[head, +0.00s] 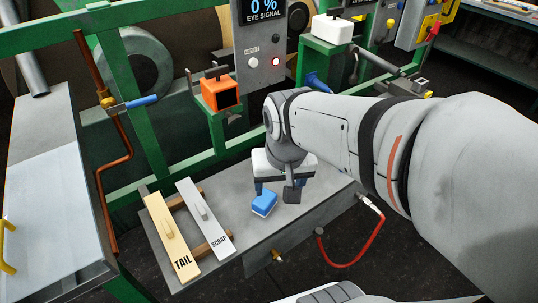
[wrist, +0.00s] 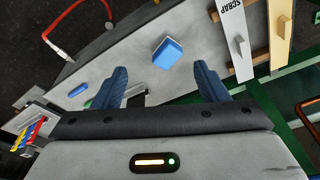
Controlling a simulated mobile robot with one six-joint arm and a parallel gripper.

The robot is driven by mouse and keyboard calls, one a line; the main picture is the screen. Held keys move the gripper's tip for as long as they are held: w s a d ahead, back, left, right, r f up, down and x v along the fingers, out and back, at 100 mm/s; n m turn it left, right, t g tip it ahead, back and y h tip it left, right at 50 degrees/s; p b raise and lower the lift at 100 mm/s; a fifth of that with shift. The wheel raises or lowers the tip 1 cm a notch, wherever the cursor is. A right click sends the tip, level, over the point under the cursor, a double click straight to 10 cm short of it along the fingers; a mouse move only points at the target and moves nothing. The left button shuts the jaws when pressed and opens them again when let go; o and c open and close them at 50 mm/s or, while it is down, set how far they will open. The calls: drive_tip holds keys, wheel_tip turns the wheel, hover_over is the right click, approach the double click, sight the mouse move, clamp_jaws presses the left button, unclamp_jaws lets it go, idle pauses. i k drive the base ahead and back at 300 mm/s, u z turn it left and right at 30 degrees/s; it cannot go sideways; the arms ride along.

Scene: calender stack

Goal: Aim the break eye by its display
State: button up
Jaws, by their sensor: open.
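The display (head: 263,14) on a grey panel at the top of the head view reads 0 % EYE SIGNAL. An orange box (head: 220,94) with a dark square face sits on a bracket on the green frame, left of the panel; it looks like the break eye. My gripper (head: 275,190) is low over the grey table, right of and below the orange box and apart from it. In the wrist view my gripper (wrist: 162,82) has its blue fingers spread with nothing between them. The orange box is not in the wrist view.
A blue block (head: 264,203) lies on the grey table (head: 290,222) close to my gripper. Boards marked TAIL (head: 172,237) and SCRAP (head: 206,219) lie to its left. A white button (head: 253,62) and a lit red lamp (head: 275,61) are under the display. A green rail crosses behind.

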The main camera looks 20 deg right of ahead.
sight(220, 92)
drive_tip(key=k, duration=1.3)
drive_tip(key=z, duration=0.45)
drive_tip(key=i, duration=1.75)
drive_tip(key=u, duration=0.5)
